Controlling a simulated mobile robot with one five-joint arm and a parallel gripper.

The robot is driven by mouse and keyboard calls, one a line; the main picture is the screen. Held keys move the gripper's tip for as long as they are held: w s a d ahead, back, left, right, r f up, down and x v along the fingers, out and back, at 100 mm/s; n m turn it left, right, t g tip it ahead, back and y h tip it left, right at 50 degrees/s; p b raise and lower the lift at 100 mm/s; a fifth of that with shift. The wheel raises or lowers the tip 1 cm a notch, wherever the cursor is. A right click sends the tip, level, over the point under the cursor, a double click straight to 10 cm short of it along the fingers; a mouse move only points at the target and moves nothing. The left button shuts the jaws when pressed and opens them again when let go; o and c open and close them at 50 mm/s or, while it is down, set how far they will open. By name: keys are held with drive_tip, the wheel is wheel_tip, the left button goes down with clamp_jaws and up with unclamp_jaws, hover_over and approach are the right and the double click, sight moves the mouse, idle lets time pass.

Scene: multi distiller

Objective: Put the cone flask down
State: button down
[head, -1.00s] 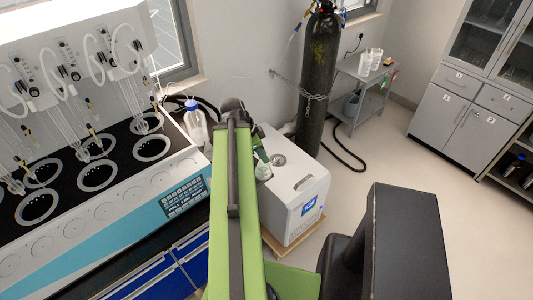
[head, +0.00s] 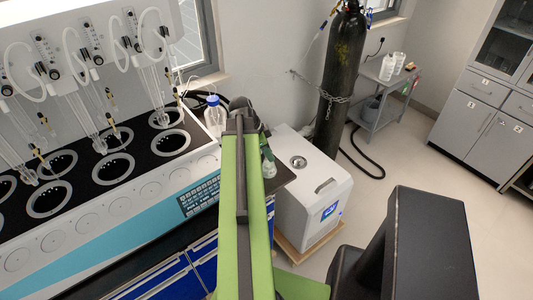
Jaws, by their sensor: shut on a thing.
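The cone flask (head: 268,168) is a small clear glass vessel at the far end of my green arm, just to its right. My gripper (head: 266,153) is shut on the flask near its top. Most of the gripper is hidden behind my arm. The flask shows over the dark bench top (head: 285,176) at its right end. I cannot tell whether its base touches the bench.
The large distiller (head: 110,190) fills the left. A bottle with a blue cap (head: 214,115) stands behind my arm. A white box-shaped machine (head: 313,190) stands right of the bench, with a black gas cylinder (head: 340,85) behind it. Open floor lies at the right.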

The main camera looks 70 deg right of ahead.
sight(267, 160)
wheel_tip(267, 160, down, 4)
drive_tip(key=b, duration=0.4)
drive_tip(key=shift+w, duration=0.15)
drive_tip(key=shift+w+a, duration=0.1)
drive_tip(key=shift+w, duration=0.05)
drive_tip(key=shift+f, duration=0.15)
drive_tip(key=c, duration=1.2)
unclamp_jaws()
drive_tip(key=shift+o, duration=0.2)
drive_tip(key=shift+w+r+p, duration=0.1)
drive_tip(key=shift+r+p, duration=0.35)
drive_tip(key=shift+r, duration=0.15)
drive_tip(key=p+v, duration=1)
drive_tip(key=v, duration=0.1)
